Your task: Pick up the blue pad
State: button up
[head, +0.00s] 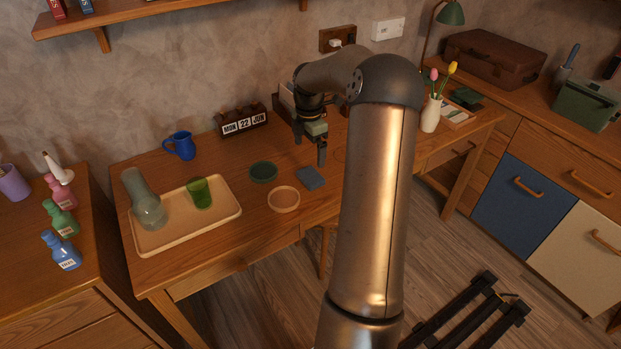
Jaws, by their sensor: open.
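The blue pad (311,178) is a small flat square lying on the wooden desk (268,208), near the middle of the head view. My gripper (321,160) is above the desk, with its fingers pointing down just over the far right side of the pad. The gripper is open and nothing shows between its fingers. I cannot tell the exact height between the fingertips and the pad. My arm hides the part of the desk to the right of the pad.
A green round coaster (263,171) and a tan round coaster (284,199) lie left of the pad. A tray (186,236) holds a carafe (148,208) and a green cup (199,193). A blue mug (181,145) and a calendar (243,122) stand behind. A vase (431,114) stands right.

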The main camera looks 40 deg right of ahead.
aim_at(311, 175)
jog(key=f, duration=1)
jog(key=shift+s+d, duration=0.1)
jog(key=shift+d, duration=0.1)
jog(key=c, duration=1)
